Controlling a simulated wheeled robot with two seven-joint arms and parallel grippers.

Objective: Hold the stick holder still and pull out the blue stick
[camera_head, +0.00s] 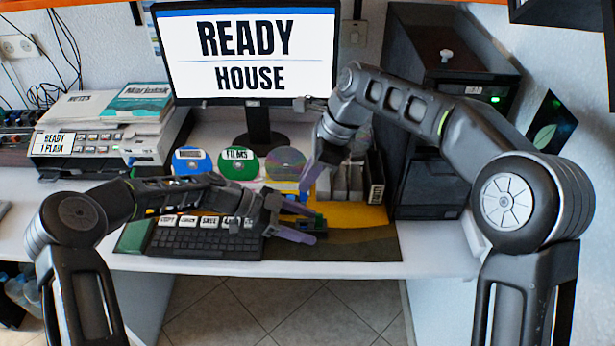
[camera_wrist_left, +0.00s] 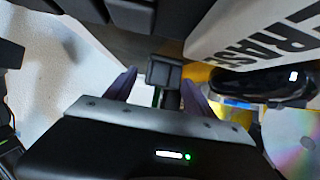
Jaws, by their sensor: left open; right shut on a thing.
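My left gripper (camera_head: 309,224) is open low over the front of the desk mat, its two purple fingers pointing right. A small dark-green holder (camera_head: 312,225) lies between those fingers; I take it for the stick holder. In the left wrist view a dark block (camera_wrist_left: 164,72) stands between the open fingers (camera_wrist_left: 160,88), and I cannot tell whether they touch it. My right gripper (camera_head: 305,190) is shut above and behind the left one. A small blue piece (camera_head: 304,197) shows at its tips, apparently the blue stick. The fingers hide most of it.
A black keyboard (camera_head: 205,243) with labelled keys lies left of the holder. Coloured discs (camera_head: 238,166) stand behind, below the monitor (camera_head: 248,60). A black tower case (camera_head: 440,100) stands at right. The mat's right part (camera_head: 365,245) is clear, near the desk's front edge.

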